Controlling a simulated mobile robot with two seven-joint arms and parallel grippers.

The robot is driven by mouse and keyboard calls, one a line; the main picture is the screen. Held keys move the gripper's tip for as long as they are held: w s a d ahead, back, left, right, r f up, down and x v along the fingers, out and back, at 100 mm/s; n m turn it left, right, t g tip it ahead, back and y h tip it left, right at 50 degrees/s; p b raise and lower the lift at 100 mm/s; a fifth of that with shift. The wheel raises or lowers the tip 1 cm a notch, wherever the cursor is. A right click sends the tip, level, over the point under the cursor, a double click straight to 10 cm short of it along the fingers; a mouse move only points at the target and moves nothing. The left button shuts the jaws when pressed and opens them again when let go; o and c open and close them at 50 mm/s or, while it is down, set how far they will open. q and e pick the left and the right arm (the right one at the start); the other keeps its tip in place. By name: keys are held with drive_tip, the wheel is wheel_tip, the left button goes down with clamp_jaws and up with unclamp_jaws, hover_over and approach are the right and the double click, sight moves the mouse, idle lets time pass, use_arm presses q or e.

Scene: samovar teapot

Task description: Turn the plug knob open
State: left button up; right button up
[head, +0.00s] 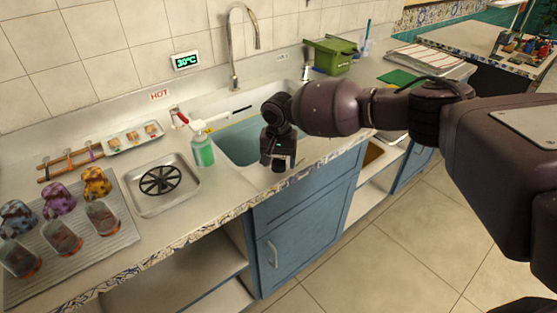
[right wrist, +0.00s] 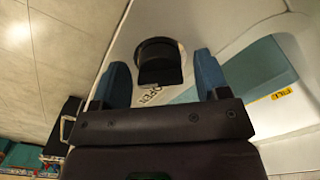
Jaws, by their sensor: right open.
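The plug knob (right wrist: 160,58) is a dark round knob on the pale counter beside the sink. A label reading "OPEN" (right wrist: 150,95) is printed next to it in the right wrist view. My right gripper (right wrist: 159,64) is open, with one blue finger on each side of the knob and gaps visible. My left gripper is not in view.
The sink (head: 235,142) has a blue-green basin and a tall faucet (head: 233,50). A green soap bottle (head: 203,150) stands at its left. A metal tray with a black wheel (head: 160,180) and several cups are further left. A green bin (head: 330,55) stands behind.

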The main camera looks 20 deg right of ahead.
drive_tip(key=c, duration=0.9)
drive_tip(key=shift+c, duration=0.2)
